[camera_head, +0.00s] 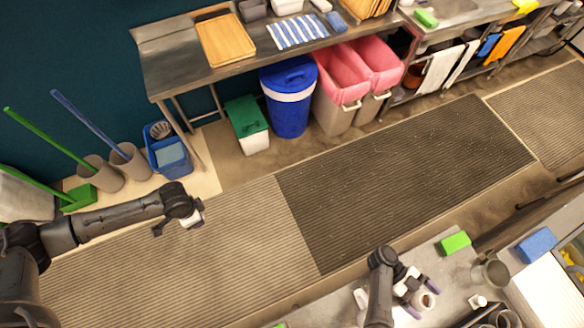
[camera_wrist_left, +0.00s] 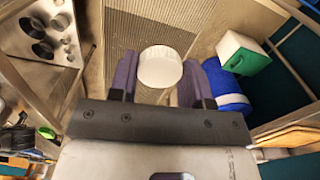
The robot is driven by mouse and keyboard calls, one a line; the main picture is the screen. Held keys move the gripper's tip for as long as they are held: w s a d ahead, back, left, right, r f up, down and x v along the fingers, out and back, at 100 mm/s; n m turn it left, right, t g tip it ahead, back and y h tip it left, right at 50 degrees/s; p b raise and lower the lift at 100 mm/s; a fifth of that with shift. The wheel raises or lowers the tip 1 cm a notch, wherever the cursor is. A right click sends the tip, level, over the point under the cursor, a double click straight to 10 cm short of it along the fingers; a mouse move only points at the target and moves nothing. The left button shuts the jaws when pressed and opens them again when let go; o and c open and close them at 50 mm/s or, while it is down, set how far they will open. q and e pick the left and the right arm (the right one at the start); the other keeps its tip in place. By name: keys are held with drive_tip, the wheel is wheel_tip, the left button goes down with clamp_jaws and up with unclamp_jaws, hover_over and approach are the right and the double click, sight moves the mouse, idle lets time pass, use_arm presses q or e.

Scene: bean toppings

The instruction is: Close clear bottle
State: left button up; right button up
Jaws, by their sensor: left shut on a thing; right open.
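My left gripper (camera_wrist_left: 163,75) is shut on a round white cap-like piece (camera_wrist_left: 160,66), which sits between its two purple fingers in the left wrist view. A paler, see-through-looking part shows just below the white top; I cannot tell whether it belongs to the same piece. In the head view my left arm's end (camera_head: 183,214) hangs over the floor mat, and its held piece is hard to make out. My right gripper (camera_head: 423,297) is open at the counter, its purple fingertips on either side of a small whitish round-mouthed container (camera_head: 425,300), possibly the clear bottle. Contact is unclear.
The steel counter (camera_head: 452,278) at lower right also holds a green block (camera_head: 455,243), a metal pot (camera_head: 490,273) and a blue block (camera_head: 537,245). Bins, including a blue one (camera_head: 288,100), stand across the aisle. The dark floor mat (camera_head: 400,170) is clear.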

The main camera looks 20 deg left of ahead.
idle(0.3)
drive_tip(key=c, duration=1.6)
